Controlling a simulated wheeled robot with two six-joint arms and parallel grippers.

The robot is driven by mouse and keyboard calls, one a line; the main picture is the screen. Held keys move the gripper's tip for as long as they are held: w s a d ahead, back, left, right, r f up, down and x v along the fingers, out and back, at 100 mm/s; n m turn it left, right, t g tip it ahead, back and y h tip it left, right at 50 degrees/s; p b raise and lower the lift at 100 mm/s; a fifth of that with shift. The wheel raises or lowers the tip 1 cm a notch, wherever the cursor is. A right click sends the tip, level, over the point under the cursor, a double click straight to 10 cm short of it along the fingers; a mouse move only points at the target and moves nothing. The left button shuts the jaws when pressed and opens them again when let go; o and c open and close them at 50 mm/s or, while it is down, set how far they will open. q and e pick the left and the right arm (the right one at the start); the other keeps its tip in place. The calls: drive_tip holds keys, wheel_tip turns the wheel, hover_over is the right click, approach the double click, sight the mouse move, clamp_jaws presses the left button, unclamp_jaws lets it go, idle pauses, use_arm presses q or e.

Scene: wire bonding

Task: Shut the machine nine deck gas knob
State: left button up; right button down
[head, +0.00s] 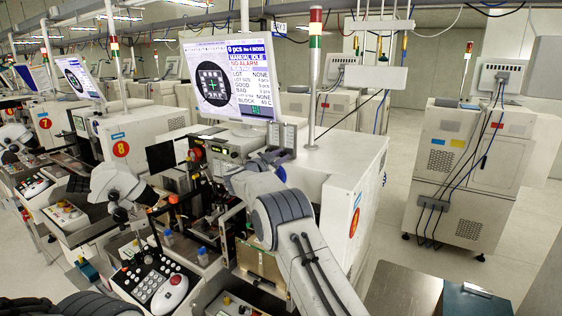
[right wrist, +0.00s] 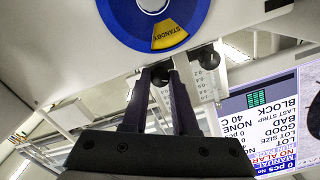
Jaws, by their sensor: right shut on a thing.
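In the right wrist view, a small black knob (right wrist: 160,73) sits between the fingertips of my right gripper (right wrist: 161,82), which is shut on it. A second black knob (right wrist: 204,57) is just to the right, above a white scale plate (right wrist: 208,86) with small numbers. I cannot read a label on the held knob. In the head view, my right arm reaches to the grey panel (head: 288,137) under the machine's monitor (head: 228,77); the fingertips and knob are too small and covered to make out there. My left gripper is not in view.
A blue disc with a yellow STANDBY sign (right wrist: 170,34) is close to my right fingers. The machine's white housing (head: 335,165) and signal tower (head: 315,70) stand beside my arm. A keypad console (head: 150,285) is in front. Open floor (head: 400,225) lies to the right.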

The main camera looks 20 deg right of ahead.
drive_tip(key=shift+a+m+b, duration=0.1)
drive_tip(key=shift+m+b, duration=0.2)
drive_tip(key=shift+m, duration=0.4)
drive_tip(key=c, duration=0.7)
unclamp_jaws()
